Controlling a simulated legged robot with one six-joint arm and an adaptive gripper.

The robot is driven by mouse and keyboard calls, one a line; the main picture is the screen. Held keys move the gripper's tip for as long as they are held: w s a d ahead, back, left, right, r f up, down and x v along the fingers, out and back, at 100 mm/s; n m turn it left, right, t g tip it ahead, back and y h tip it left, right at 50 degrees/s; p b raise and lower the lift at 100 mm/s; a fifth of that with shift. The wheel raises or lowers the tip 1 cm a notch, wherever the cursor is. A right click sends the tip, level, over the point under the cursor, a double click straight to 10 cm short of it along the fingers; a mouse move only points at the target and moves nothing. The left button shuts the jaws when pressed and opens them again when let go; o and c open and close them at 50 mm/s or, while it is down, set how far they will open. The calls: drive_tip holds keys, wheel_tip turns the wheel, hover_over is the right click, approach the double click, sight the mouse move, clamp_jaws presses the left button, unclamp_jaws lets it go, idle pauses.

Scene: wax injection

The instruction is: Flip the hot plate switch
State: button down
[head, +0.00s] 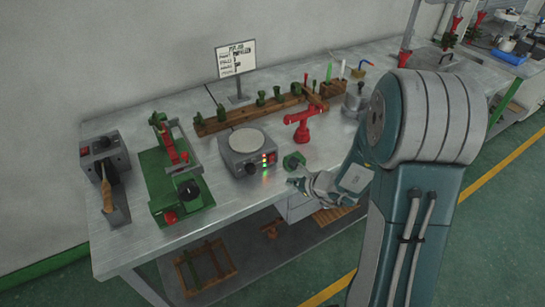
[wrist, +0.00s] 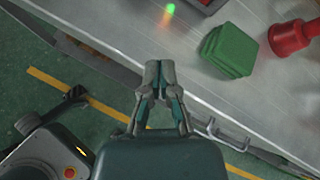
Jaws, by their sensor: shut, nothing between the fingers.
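The hot plate (head: 240,168) is a grey box with a round pale top, standing on the metal bench. Its front panel has a dark knob and small red and green lit parts (head: 268,158); I cannot tell which is the switch. My gripper (head: 292,182) is in front and to the right of the hot plate, apart from it, near the bench's front edge. In the wrist view my gripper (wrist: 159,68) has its fingertips together with nothing between them. Only a corner of the hot plate (wrist: 207,4) shows at the top there, with a green and orange glow beside it.
A green block (head: 294,161) sits just right of the hot plate, near my gripper; a red stand (head: 302,122) is behind it. A green-based device (head: 172,180) stands left. A wooden rack (head: 250,114) lies behind. The bench front (head: 225,207) is bare.

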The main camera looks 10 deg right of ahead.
sight(270, 160)
drive_tip(key=shift+w+a+r, duration=0.15)
drive_tip(key=shift+w+a, duration=0.25)
drive_tip(key=shift+w, duration=0.8)
drive_tip(key=shift+w+a+r, duration=0.15)
drive_tip(key=shift+w+a, duration=0.2)
drive_tip(key=shift+w, duration=0.8)
drive_tip(key=shift+w+a+r, duration=0.15)
drive_tip(key=shift+w+a, duration=0.25)
drive_tip(key=shift+w, duration=0.8)
drive_tip(key=shift+w, duration=0.1)
drive_tip(key=shift+w+a+r, duration=0.1)
drive_tip(key=shift+w+a, duration=0.05)
drive_tip(key=shift+w, duration=0.1)
drive_tip(key=shift+w, duration=0.25)
drive_tip(key=shift+s, duration=0.1)
drive_tip(key=shift+s+d, duration=0.2)
drive_tip(key=shift+s, duration=0.35)
drive_tip(key=shift+s+d+f, duration=0.1)
drive_tip(key=shift+s+d, duration=0.15)
drive_tip(key=shift+s, duration=0.55)
drive_tip(key=shift+s+d+f, duration=0.15)
drive_tip(key=shift+s+d, duration=0.1)
drive_tip(key=shift+s, duration=0.5)
drive_tip(key=shift+s+d+f, duration=0.1)
drive_tip(key=shift+s+d, duration=0.15)
drive_tip(key=shift+s, duration=0.55)
